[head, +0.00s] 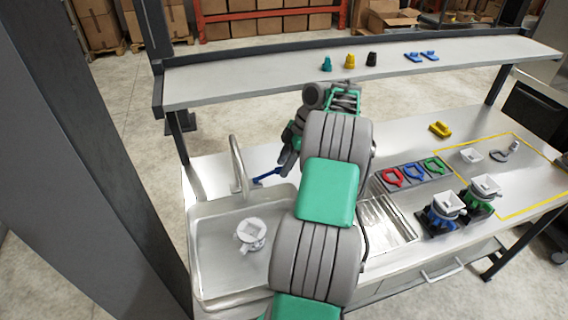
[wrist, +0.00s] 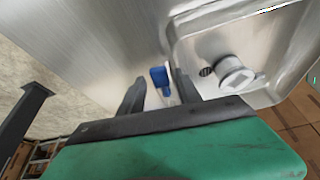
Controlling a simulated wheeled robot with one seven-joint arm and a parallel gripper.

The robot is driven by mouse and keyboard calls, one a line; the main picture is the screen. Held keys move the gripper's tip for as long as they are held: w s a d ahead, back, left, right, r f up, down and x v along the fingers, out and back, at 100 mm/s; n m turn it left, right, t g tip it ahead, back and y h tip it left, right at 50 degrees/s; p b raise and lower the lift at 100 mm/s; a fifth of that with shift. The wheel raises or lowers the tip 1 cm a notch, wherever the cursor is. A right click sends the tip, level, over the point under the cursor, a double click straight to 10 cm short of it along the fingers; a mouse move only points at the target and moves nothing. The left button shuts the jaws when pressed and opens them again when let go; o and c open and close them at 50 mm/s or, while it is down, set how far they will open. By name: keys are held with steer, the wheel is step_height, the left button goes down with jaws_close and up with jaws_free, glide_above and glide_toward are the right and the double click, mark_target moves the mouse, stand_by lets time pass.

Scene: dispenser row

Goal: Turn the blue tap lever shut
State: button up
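The blue tap lever (head: 266,175) sticks out to the right from the base of the grey tap (head: 239,168) at the back of the sink. My gripper (head: 284,167) is close to the lever's outer end, partly hidden by my arm in the head view. In the wrist view the blue lever (wrist: 159,77) shows between the two dark fingertips of my gripper (wrist: 160,80). The fingers are apart, with a gap on each side of the lever. I cannot tell how deep the lever lies between them.
The sink (head: 214,275) holds a white and grey part (head: 251,234). A raised shelf (head: 240,84) runs behind the counter. Right of my arm stand a tray of red, blue and green pieces (head: 412,174) and two dispensers (head: 446,208).

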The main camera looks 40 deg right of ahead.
steer(key=shift+o, duration=0.3)
steer(key=p+v, duration=0.2)
steer(key=v, duration=0.5)
steer(key=shift+r, duration=0.35)
steer(key=shift+s, duration=0.15)
